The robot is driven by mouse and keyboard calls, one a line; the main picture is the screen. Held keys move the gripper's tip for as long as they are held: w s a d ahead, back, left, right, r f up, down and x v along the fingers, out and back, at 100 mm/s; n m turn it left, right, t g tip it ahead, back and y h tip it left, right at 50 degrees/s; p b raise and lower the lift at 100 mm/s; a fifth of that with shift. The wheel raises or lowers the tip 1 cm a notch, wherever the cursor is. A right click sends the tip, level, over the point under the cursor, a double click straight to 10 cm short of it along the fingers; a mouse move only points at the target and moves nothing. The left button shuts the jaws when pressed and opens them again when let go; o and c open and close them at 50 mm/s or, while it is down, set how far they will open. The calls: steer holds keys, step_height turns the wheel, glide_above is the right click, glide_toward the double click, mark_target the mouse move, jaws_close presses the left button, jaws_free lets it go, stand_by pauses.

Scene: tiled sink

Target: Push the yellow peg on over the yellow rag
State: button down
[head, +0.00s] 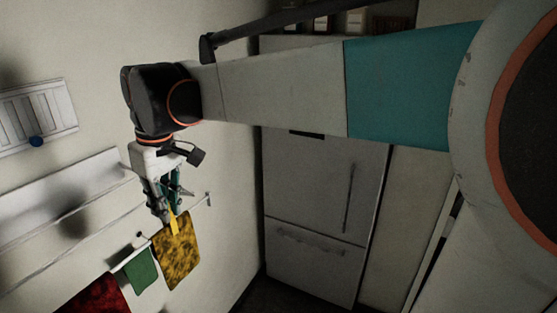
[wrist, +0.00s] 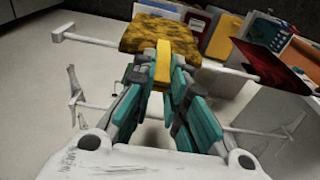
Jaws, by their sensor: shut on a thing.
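My gripper (head: 167,212) points down at the wall rail and is shut on the yellow peg (head: 173,223). The peg sticks out past the fingertips; in the wrist view the peg (wrist: 162,66) stands between the teal finger pads (wrist: 162,84). The yellow rag (head: 178,257), mottled with dark patches, hangs just below. In the head view the peg overlaps the rag's upper left edge. In the wrist view the rag (wrist: 150,38) lies just beyond the peg's tip. I cannot tell whether the peg straddles the cloth or is only close to it.
A green rag (head: 141,270) and a red rag (head: 94,297) hang to the left. The thin rail (head: 202,201) ends right of the yellow rag. A white rack (head: 38,116) and a shelf (head: 70,208) are on the wall; a fridge (head: 318,190) stands right.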

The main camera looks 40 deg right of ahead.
steer(key=shift+s+f+b, duration=0.1)
steer(key=shift+f+b, duration=0.3)
steer(key=shift+f, duration=0.4)
steer(key=c, duration=1.5)
jaws_free()
steer(key=shift+c, duration=0.2)
steer(key=shift+r+p, duration=2.4)
steer(key=shift+r, duration=1.15)
